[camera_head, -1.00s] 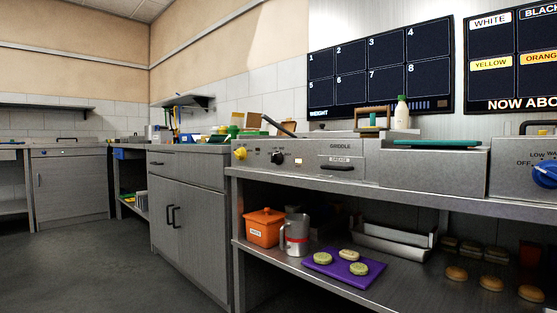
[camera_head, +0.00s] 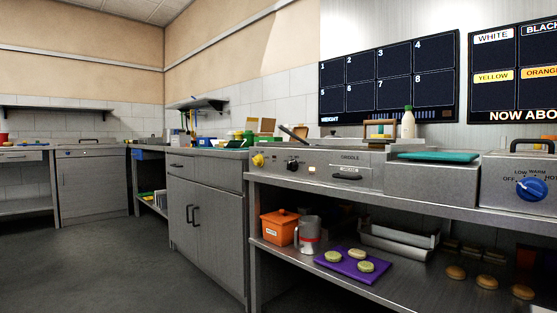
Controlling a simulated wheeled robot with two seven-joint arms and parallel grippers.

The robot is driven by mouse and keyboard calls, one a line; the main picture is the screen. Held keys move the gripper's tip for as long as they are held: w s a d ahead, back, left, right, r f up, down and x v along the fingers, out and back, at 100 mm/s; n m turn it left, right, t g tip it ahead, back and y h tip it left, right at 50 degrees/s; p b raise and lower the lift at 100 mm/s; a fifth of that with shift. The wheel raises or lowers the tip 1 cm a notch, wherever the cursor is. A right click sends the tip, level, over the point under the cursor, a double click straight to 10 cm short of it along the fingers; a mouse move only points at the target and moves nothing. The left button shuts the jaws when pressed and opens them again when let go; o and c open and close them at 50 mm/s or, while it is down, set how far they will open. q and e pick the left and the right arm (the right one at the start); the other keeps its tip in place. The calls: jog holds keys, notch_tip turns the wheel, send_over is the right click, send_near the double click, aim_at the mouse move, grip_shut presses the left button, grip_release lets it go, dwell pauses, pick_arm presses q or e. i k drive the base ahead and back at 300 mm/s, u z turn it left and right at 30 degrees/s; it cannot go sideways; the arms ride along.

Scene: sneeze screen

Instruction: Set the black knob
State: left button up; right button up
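The black knob (camera_head: 292,165) sits on the front panel of the griddle (camera_head: 325,170), between a yellow knob (camera_head: 258,160) on its left and a small lit light (camera_head: 312,170) on its right. The black knob's exact setting is too small to read. A dark handle marked below the griddle label (camera_head: 347,176) is to the right on the same panel. Neither of my grippers shows in the view.
A blue knob (camera_head: 531,188) is on the unit at the far right. A lower shelf holds an orange container (camera_head: 279,228), a metal jug (camera_head: 308,236) and a purple board (camera_head: 352,266) with patties. Open floor (camera_head: 120,265) lies to the left.

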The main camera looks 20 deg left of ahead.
aim_at(292, 165)
jog(key=u, duration=0.95)
jog(key=i, duration=1.05)
jog(key=z, duration=0.1)
